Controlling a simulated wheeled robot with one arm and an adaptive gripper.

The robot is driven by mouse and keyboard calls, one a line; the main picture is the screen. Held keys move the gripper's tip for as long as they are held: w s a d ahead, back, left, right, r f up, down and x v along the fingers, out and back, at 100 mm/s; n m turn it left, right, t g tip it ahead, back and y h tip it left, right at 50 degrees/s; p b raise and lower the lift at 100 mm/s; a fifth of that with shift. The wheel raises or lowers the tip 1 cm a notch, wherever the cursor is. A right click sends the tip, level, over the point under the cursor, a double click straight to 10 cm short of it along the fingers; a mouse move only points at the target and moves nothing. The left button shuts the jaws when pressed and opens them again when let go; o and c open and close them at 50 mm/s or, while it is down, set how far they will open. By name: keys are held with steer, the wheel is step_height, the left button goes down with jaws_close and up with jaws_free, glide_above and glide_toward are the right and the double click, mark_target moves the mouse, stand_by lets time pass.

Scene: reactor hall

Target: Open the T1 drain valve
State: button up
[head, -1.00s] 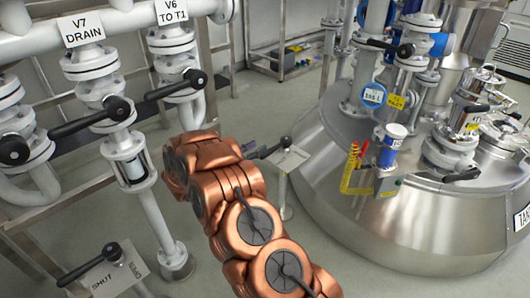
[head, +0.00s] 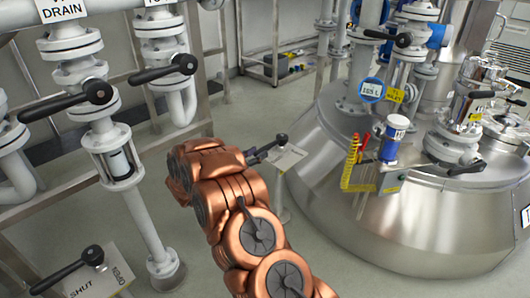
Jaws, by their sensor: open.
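A small black-knobbed lever (head: 281,139) stands on a pale plate (head: 279,158) on a post, beside the steel tank. Its label is not readable, so I cannot confirm that it is the T1 drain valve. My gripper (head: 262,151), dark and small beyond my copper arm, is open at the left edge of this plate, close to the lever. I cannot tell whether they touch. My arm hides part of the space below.
A second black lever (head: 68,272) sits on a plate marked SHUT and OPEN at lower left. White pipes with black valve levers (head: 96,91) fill the left, under a DRAIN sign (head: 62,9).

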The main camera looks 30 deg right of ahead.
mark_target(265, 149)
steer(key=shift+b+x, duration=0.75)
steer(key=shift+x, duration=1.5)
jaws_close()
